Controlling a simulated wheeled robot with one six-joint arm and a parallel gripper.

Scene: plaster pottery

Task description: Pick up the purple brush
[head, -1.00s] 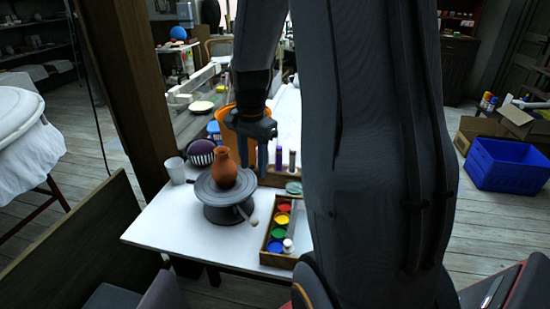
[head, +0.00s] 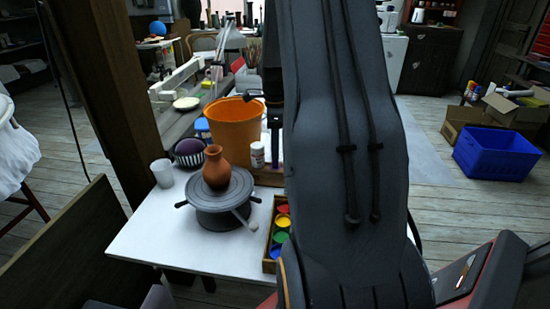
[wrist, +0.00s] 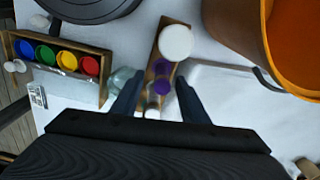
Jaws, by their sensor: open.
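A purple item (wrist: 161,86), seen from above in the wrist view, stands in a small wooden holder (wrist: 151,49). It looks like the purple brush, though its shape is hard to make out from this angle. In the head view a purple upright piece (head: 275,150) shows at the edge of my arm. My gripper (wrist: 158,98) is open, with one dark finger on each side of the purple item and no visible contact. In the head view my arm hides most of the gripper.
A white-capped bottle (wrist: 175,42) stands in the same holder. An orange bucket (head: 235,128) is close by on the right in the wrist view. A paint box (wrist: 58,62) is to the left. A terracotta vase (head: 216,168) sits on a turntable (head: 212,205).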

